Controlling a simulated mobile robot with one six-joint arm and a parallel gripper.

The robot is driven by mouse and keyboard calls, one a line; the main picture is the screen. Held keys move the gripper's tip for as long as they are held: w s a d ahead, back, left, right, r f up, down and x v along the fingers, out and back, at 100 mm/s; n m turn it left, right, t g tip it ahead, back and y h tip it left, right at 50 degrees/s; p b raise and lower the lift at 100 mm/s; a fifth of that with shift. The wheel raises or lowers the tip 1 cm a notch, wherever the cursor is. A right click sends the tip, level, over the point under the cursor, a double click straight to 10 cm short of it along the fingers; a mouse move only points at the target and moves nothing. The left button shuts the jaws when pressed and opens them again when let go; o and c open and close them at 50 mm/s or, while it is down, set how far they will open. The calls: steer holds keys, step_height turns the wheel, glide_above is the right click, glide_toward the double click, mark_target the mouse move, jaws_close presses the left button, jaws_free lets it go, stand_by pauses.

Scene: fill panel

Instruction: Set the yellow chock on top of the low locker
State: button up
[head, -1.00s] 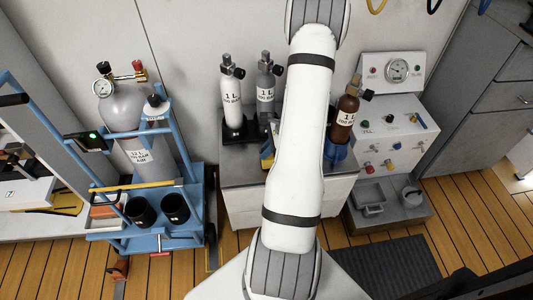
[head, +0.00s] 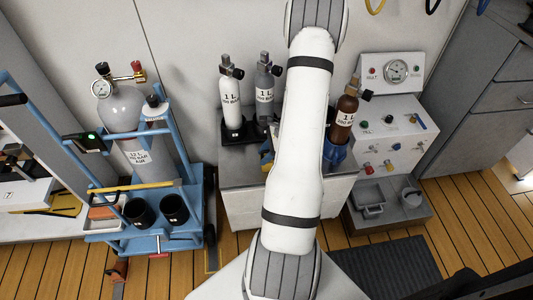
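The low locker (head: 238,206) is the light cabinet against the back wall in the middle of the head view. Part of its top is hidden behind my arm. A small patch of yellow and blue (head: 267,160) shows on the locker top at the left edge of my arm. I cannot tell whether it is the yellow chock. No clear view of a yellow chock shows elsewhere. My gripper is not in view; my arm runs up the middle and out at the top edge.
Two small cylinders, white (head: 231,100) and grey (head: 264,90), stand on the locker's left, with a brown one (head: 345,118) at its right. A blue trolley (head: 150,242) with a large grey cylinder stands left. A gauge panel (head: 385,130) stands right. The front left of the locker top looks clear.

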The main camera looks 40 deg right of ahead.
steer(key=p+v, duration=0.3)
steer(key=v, duration=0.9)
steer(key=w+a+r+n+g+h, duration=0.2)
steer(key=a+r+n+g, duration=0.1)
steer(key=a+r+n, duration=1.05)
steer(key=s+a+r+n+h, duration=0.1)
steer(key=s+a+r+n, duration=0.1)
steer(key=a, duration=0.3)
steer(key=s+a+r+n+h, duration=0.1)
steer(key=s+a+r+n, duration=0.1)
steer(key=s+a+n, duration=0.2)
steer(key=s+a+r+n+t+h, duration=0.1)
steer(key=s+a+r+n, duration=0.2)
steer(key=a+n, duration=0.2)
steer(key=a, duration=0.3)
steer(key=shift+s+h, duration=0.2)
steer(key=shift+h, duration=0.1)
